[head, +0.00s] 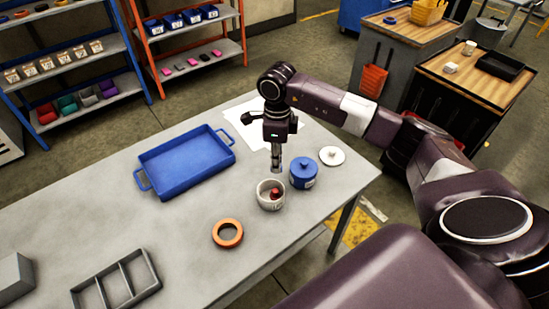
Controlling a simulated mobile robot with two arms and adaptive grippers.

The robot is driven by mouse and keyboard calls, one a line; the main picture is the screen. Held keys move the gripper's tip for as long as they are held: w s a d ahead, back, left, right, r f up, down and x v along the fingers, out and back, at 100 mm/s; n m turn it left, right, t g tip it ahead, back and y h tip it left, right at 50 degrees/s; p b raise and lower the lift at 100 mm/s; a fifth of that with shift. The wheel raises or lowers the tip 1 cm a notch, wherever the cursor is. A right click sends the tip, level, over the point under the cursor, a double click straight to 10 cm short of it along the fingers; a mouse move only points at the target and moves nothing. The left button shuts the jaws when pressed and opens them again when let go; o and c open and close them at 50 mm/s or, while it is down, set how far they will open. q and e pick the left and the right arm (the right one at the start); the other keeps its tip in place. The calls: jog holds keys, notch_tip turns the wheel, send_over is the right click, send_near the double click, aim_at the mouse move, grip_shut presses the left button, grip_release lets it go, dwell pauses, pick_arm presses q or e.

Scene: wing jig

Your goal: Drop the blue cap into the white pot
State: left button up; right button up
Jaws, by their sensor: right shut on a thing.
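The white pot (270,201) stands open on the grey table, with a small red thing (275,193) inside. My right gripper (276,166) points down just above the pot's back rim. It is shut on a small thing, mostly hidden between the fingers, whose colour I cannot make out. I see no loose blue cap on the table. A blue pot with a knobbed blue lid (303,172) stands close to the right of the white pot. My left gripper is not in view.
A white round lid (331,156) lies behind the blue pot. An orange ring (228,233) lies at front left. An empty blue tray (187,162) is at the left, a grey divided tray (118,286) nearer. Table between the trays is clear.

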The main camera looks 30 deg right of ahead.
jog(key=shift+a+f, duration=0.2)
jog(key=shift+f, duration=0.35)
notch_tip(320, 180, down, 3)
jog(key=shift+d+f+b, duration=0.1)
jog(key=shift+d+b, duration=0.05)
jog(key=shift+b, duration=0.9)
pick_arm(q)
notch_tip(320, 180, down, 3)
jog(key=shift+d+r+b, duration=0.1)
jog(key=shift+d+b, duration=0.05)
jog(key=shift+b, duration=0.15)
pick_arm(e)
jog(key=shift+f, duration=0.55)
jog(key=o, duration=0.9)
notch_tip(320, 180, up, 12)
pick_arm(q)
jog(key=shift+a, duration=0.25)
